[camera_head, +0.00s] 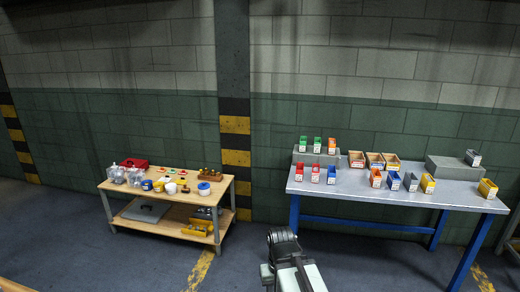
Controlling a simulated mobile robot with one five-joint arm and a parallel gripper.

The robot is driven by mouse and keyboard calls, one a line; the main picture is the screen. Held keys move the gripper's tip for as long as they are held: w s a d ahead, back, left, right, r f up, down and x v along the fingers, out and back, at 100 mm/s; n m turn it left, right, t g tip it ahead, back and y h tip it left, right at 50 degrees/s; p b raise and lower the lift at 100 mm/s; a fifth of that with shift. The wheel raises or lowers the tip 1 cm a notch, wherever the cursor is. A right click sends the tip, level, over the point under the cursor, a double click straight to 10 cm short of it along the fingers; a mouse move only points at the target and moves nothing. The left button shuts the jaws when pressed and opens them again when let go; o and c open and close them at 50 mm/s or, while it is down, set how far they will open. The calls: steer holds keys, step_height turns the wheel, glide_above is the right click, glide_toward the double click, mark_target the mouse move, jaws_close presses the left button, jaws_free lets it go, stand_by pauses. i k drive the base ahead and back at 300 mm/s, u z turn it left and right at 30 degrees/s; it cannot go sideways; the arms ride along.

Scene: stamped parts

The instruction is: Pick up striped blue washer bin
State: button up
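Two small blue bins stand on the grey top of the blue-legged table on the right. One blue bin (331,175) is at the right end of a short row beside red bins. The other blue bin (394,181) stands between an orange bin and a grey bin. Both have pale front labels; stripes and contents are too small to tell. My arm shows at bottom centre, in front of the table and well apart from the bins. Its dark end (283,240) shows no clear fingers, so I cannot tell whether my gripper is open or shut.
The blue-legged table (345,187) also bears red, orange, yellow, green and wooden bins, some on grey risers (452,168). A wooden workbench (225,186) with jars and small parts stands left. Bare floor lies between them, by a striped pillar (235,140).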

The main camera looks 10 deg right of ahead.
mark_target(393, 181)
steer(key=z, duration=0.25)
steer(key=i, duration=1.95)
steer(key=z, duration=0.3)
steer(key=k, duration=0.8)
steer(key=z, duration=0.15)
steer(key=i, duration=0.95)
steer(key=u, duration=0.1)
